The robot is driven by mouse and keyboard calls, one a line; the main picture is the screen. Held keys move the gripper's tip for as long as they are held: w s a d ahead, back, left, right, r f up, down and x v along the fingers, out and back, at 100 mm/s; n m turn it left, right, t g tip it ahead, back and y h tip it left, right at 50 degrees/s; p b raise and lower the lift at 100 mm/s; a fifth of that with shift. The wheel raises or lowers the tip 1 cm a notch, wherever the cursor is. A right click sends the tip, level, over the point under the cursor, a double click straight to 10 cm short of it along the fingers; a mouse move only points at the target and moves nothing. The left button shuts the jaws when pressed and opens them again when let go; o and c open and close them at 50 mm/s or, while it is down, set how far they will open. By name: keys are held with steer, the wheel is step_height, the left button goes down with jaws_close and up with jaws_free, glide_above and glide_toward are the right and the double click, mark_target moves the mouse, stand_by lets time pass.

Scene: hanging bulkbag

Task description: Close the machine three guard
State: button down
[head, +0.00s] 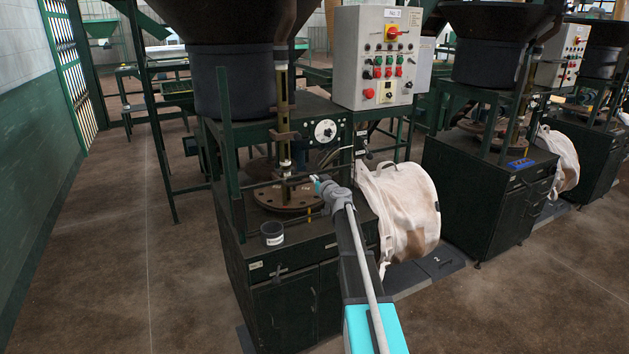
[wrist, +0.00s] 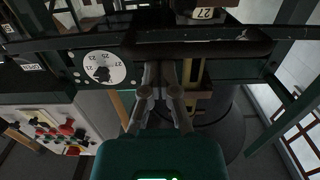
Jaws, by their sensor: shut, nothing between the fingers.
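The nearest machine (head: 290,240) is a dark green cabinet with a round perforated plate (head: 288,197) on top. A dark horizontal bar, which looks like part of its guard (wrist: 235,48), crosses the wrist view just beyond my fingertips. In the head view, thin dark bars stand around the plate, and I cannot tell the guard's exact position. My gripper (head: 318,186) is at the front right of the plate, by these bars. In the wrist view my gripper (wrist: 165,92) is shut and empty, with its tips close to the bar. Whether they touch it is unclear.
A control box (head: 376,58) with coloured buttons stands at the upper right of the machine. A white bag (head: 405,210) sits on its right side. A grey cup (head: 272,233) stands on the front edge. Open floor (head: 130,270) lies to the left.

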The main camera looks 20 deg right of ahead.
steer(key=shift+f+b, duration=0.6)
steer(key=shift+f, duration=0.35)
steer(key=shift+r, duration=0.15)
steer(key=s+r+p, duration=0.4)
steer(key=s, duration=0.6)
steer(key=shift+s+d, duration=0.2)
steer(key=shift+s, duration=0.2)
steer(key=shift+r, duration=0.1)
stand_by(0.3)
